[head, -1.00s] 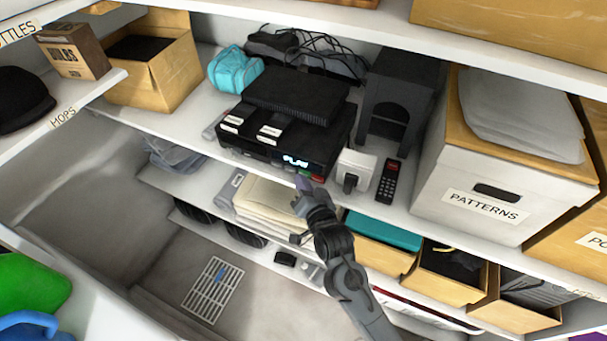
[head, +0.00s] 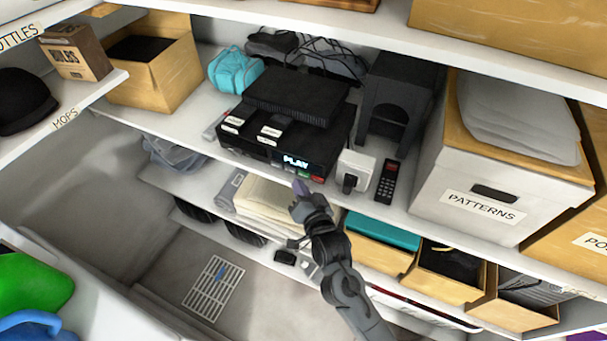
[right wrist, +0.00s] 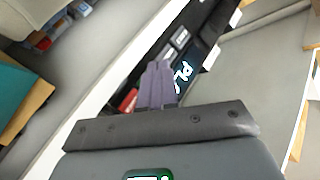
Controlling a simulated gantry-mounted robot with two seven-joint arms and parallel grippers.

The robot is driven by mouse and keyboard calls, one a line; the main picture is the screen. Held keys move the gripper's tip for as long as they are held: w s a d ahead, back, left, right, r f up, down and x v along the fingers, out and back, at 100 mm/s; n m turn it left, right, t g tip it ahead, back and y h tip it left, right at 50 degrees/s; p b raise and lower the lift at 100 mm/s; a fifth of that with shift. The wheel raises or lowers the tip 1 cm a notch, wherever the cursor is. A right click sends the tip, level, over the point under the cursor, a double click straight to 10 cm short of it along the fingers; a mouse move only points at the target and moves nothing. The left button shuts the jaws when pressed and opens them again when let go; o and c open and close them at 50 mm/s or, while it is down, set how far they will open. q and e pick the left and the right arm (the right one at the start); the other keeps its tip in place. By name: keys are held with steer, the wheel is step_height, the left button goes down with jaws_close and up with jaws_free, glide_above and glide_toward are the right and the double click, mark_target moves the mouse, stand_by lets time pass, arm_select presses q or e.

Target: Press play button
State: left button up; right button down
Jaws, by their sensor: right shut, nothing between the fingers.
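A black player (head: 290,140) sits on the middle shelf in the head view, its lit display (head: 296,161) reading "PLAY". A row of buttons runs along its lower front, with a red one (head: 317,178) at the right end. My right gripper (head: 301,188) is shut and empty, just in front of and below the player's front. In the right wrist view the shut purple fingers (right wrist: 157,84) point toward the player's front, with the display (right wrist: 183,73) to their right and a red button (right wrist: 129,100) to their left. Whether the fingertips touch it I cannot tell. My left gripper is not in view.
A white box-shaped device (head: 356,171) and a black remote (head: 387,182) stand right of the player. A white box labelled PATTERNS (head: 490,190) is farther right. Folded cloths (head: 262,205) and open boxes (head: 450,275) fill the shelf below.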

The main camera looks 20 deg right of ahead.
steer(key=s+a+p, duration=0.2)
steer(key=s+a, duration=0.1)
steer(key=shift+s+a, duration=0.1)
steer(key=shift+a, duration=0.3)
stand_by(0.5)
stand_by(0.3)
